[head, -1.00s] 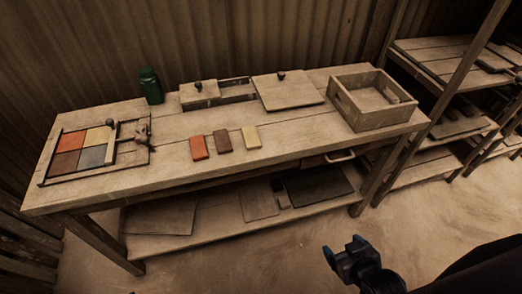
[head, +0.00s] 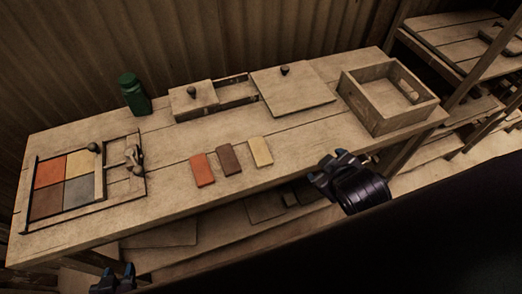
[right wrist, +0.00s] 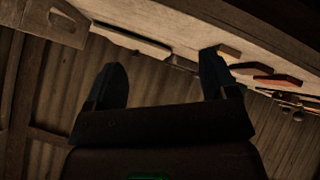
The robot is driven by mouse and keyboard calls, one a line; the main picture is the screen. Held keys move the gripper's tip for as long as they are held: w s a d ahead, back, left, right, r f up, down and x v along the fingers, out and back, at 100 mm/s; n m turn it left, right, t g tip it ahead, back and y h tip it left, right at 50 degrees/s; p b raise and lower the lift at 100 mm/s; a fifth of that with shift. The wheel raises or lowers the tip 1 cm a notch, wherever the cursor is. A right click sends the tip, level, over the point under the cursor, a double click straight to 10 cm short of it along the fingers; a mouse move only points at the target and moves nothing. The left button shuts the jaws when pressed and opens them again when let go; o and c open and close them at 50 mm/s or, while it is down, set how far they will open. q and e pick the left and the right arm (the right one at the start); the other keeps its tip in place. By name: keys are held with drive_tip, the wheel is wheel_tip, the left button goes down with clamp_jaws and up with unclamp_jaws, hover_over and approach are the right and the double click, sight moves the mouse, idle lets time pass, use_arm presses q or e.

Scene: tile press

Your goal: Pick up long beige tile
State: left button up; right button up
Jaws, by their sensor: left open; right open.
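The long beige tile (head: 260,151) lies flat on the workbench, rightmost in a row with a brown tile (head: 231,158) and an orange tile (head: 202,169). My right gripper (head: 331,162) is open and empty at the bench's front edge, right of the beige tile and apart from it. In the right wrist view its fingers stand spread, and the beige tile (right wrist: 228,51) shows beside the right finger. My left gripper (head: 114,278) is open at the bottom left, in front of the bench, partly cut off by the frame.
A frame press (head: 140,190) with coloured tiles stands at the bench's left. An open wooden box (head: 368,105) stands at the right. Bare bench surrounds the tile row.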

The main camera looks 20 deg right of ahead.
drive_tip(key=w+a+r+n+t+y, duration=0.6)
drive_tip(key=w+a+r+n+t, duration=0.5)
drive_tip(key=r+n, duration=0.5)
drive_tip(key=s+a+r+n+g+y, duration=0.2)
drive_tip(key=a+n+g+y, duration=0.55)
drive_tip(key=n, duration=0.65)
drive_tip(key=s+a+r+n+g+y, duration=0.1)
drive_tip(key=a+n+g+y, duration=0.65)
drive_tip(key=n, duration=0.65)
drive_tip(key=n+g+h, duration=0.5)
drive_tip(key=n+h, duration=1.4)
drive_tip(key=n, duration=0.4)
hover_over(260, 150)
wheel_tip(260, 150, down, 15)
drive_tip(key=f, duration=0.5)
drive_tip(key=shift+w+a+f, duration=0.1)
drive_tip(key=shift+a+f, duration=0.05)
drive_tip(key=shift+a, duration=0.05)
drive_tip(key=shift+d+f, duration=0.2)
drive_tip(key=shift+f, duration=2.5)
